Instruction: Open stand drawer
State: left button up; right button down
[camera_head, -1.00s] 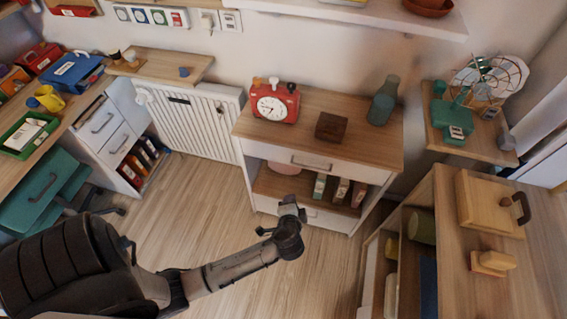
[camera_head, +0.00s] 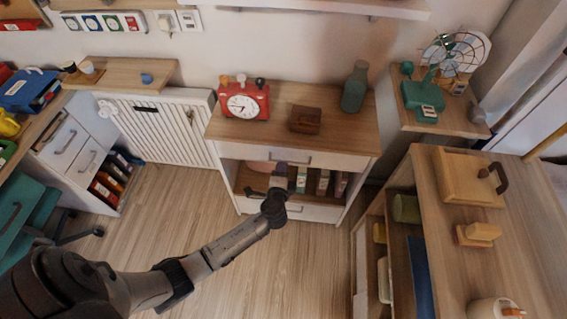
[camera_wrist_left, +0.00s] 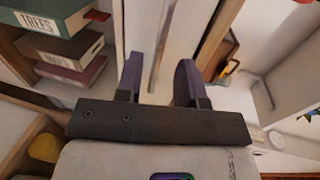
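The stand (camera_head: 363,135) is a white unit with a wooden top in the middle of the head view. Its upper drawer (camera_head: 335,160) looks shut and has a grey bar handle (camera_head: 293,161). A lower drawer (camera_head: 318,213) below the open shelf also looks shut. My left gripper (camera_head: 279,178) is in front of the stand, overlapping its shelf area in the head view. In the left wrist view its two fingers (camera_wrist_left: 160,84) are apart and empty. A white panel with a grey bar (camera_wrist_left: 161,45) lies beyond them; I cannot tell which drawer it is. My right gripper is not in view.
A red clock (camera_head: 243,101), a brown box (camera_head: 304,119) and a green bottle (camera_head: 354,88) stand on top. Books (camera_wrist_left: 62,52) sit on the shelf. A wooden cabinet (camera_head: 480,260) is at the right. The floor (camera_head: 170,205) in front is clear.

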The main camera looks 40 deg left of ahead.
pick_arm(q)
jog(key=shift+b+x, duration=0.5)
jog(key=shift+x, duration=1.95)
jog(key=shift+c, duration=0.2)
grip_shut()
